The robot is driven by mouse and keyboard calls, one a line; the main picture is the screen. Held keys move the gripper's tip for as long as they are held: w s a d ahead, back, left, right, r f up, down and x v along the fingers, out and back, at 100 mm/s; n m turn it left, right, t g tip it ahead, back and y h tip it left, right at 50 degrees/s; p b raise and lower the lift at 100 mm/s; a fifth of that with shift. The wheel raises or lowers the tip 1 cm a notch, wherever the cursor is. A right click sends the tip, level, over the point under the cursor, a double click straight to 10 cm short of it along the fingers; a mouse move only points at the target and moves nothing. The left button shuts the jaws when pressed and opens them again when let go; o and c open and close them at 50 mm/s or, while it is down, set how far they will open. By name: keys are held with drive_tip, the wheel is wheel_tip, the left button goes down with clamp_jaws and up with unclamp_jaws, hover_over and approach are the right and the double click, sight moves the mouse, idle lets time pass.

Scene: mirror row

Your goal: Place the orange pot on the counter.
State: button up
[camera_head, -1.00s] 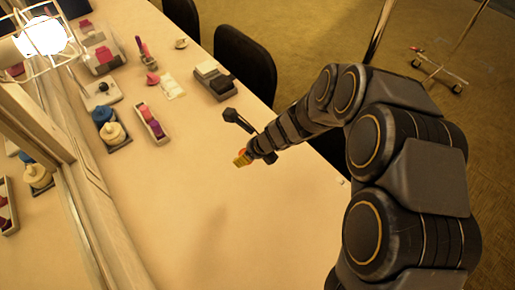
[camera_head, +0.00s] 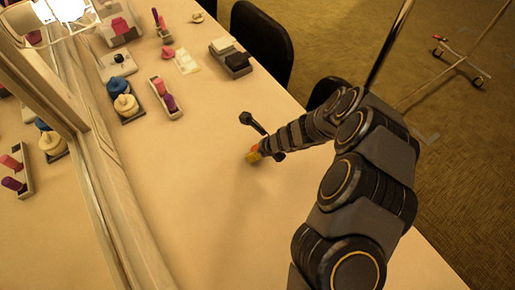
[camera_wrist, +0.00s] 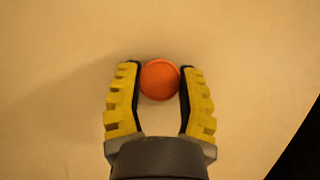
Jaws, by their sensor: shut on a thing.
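The orange pot (camera_wrist: 160,80) is a small round thing between the two yellow-backed fingers of my gripper (camera_wrist: 160,88) in the wrist view, with a finger against each side. My gripper is shut on it. In the head view my gripper (camera_head: 253,155) is low over the bare middle of the counter (camera_head: 215,205), and a trace of orange shows at its tips. I cannot tell whether the pot touches the counter.
A two-part tray (camera_head: 127,118) holds a blue and a cream pot. A narrow tray (camera_head: 177,114) holds pink and purple items. A grey box (camera_head: 238,70) stands near the chair (camera_head: 266,40). A mirror (camera_head: 95,170) runs along the left. The counter's front is clear.

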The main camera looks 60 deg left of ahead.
drive_tip(key=o, duration=1)
drive_tip(key=shift+f, duration=0.1)
drive_tip(key=v, duration=1.2)
